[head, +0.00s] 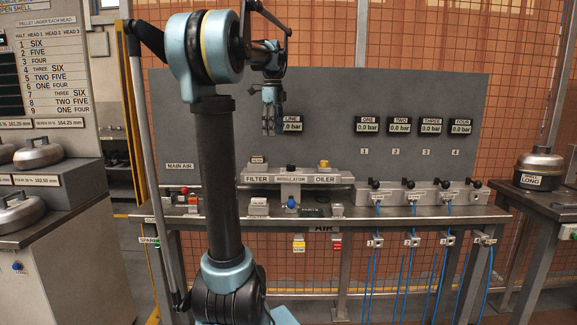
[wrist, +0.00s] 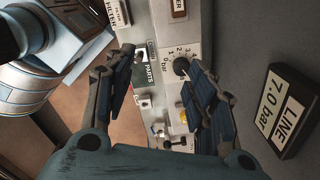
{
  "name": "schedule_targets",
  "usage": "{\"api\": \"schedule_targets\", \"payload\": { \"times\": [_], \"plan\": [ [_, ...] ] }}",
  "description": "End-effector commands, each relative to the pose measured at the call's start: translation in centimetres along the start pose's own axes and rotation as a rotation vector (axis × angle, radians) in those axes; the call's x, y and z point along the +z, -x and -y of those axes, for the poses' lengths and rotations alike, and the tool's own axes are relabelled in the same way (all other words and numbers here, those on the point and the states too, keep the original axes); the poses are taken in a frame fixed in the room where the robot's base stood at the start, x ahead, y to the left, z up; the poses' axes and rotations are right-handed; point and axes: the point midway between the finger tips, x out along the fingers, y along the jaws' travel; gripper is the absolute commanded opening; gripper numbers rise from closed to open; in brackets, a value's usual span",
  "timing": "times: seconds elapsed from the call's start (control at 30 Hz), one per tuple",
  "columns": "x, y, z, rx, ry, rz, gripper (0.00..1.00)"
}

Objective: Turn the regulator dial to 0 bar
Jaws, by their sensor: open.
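The regulator dial (wrist: 181,66) is a small dark round knob on a light plate in the wrist view. Numbers and "0 bar" are printed around it; I cannot tell which mark it points to. In the head view the regulator label (head: 291,179) sits between the filter and oiler labels, and the dial is too small to make out. My gripper (wrist: 160,65) is open and empty. In the wrist view its right fingertip appears close to the dial; I cannot tell whether they touch. In the head view my gripper (head: 268,128) hangs fingers down above the filter and regulator.
The line gauge (wrist: 283,111) reads 7.0 bar in the wrist view. A yellow knob (head: 323,164) stands at the oiler. Gauges one to four read 0.0 bar, above several valves (head: 410,186). Small trays and a blue button (head: 291,202) line the bench front.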

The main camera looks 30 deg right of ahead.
Motion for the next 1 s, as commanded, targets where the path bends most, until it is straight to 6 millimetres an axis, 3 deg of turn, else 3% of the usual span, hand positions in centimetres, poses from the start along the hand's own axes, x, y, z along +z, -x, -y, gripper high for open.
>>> {"api": "schedule_targets", "payload": {
  "times": [0.03, 0.2, 0.47, 1.0],
  "plan": [
    [-1.0, 0.6, 1.7, 0.005, -0.083, -0.002, 0.51],
    [-3.3, 1.9, 5.3, 0.019, -0.298, -0.009, 0.51],
    [-4.4, 1.7, 6.7, 0.024, -0.397, -0.012, 0.51],
    [-4.4, -7.1, 6.4, 0.024, -0.394, -0.012, 0.51]
  ]
}}
